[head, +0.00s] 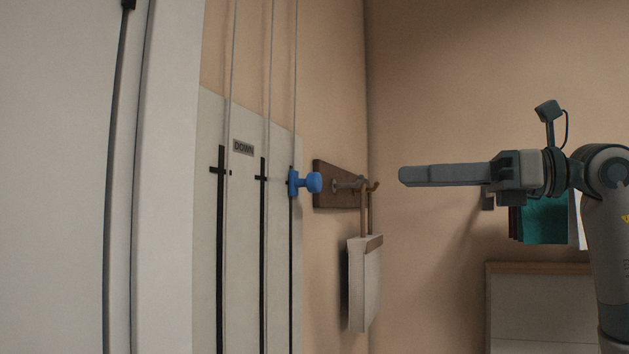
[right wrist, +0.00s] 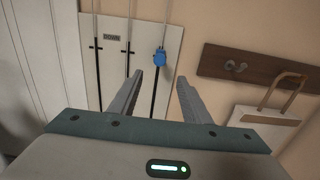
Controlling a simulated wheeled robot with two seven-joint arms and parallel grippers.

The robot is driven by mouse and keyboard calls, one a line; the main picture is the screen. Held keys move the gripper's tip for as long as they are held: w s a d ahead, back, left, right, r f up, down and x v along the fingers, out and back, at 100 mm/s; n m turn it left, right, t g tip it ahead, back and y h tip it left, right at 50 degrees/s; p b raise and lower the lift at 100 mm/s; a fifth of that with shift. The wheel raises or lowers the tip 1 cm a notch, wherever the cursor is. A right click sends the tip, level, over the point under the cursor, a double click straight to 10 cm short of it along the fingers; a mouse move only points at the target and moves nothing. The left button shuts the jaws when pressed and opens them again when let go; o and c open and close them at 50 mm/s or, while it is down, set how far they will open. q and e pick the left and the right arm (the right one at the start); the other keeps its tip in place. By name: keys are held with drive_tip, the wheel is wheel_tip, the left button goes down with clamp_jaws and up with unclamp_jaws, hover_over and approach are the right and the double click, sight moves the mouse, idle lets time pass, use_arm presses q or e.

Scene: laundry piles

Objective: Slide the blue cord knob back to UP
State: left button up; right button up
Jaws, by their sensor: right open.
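The blue cord knob (head: 306,182) sits on the rightmost cord and black slot of a pale wall panel (head: 242,200), level with the short cross marks. A DOWN label (head: 243,147) is on the panel, up and left of the knob. The knob also shows in the right wrist view (right wrist: 159,60), beyond the fingertips. My right gripper (head: 405,175) is to the right of the knob in the head view, apart from it. In the right wrist view its two fingers (right wrist: 160,78) are spread with nothing between them. My left gripper is not in view.
A brown hook board (head: 325,186) is on the wall just right of the knob, with a pale bag (head: 364,285) hanging from it. A teal cloth (head: 540,220) hangs behind my right arm. A white door-like panel (head: 60,180) stands at the left.

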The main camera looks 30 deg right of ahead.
sight(320, 181)
drive_tip(key=p+x, duration=0.6)
drive_tip(key=x, duration=1)
drive_tip(key=shift+w+a+p, duration=0.35)
drive_tip(key=shift+w+a, duration=0.05)
drive_tip(key=shift+w, duration=0.05)
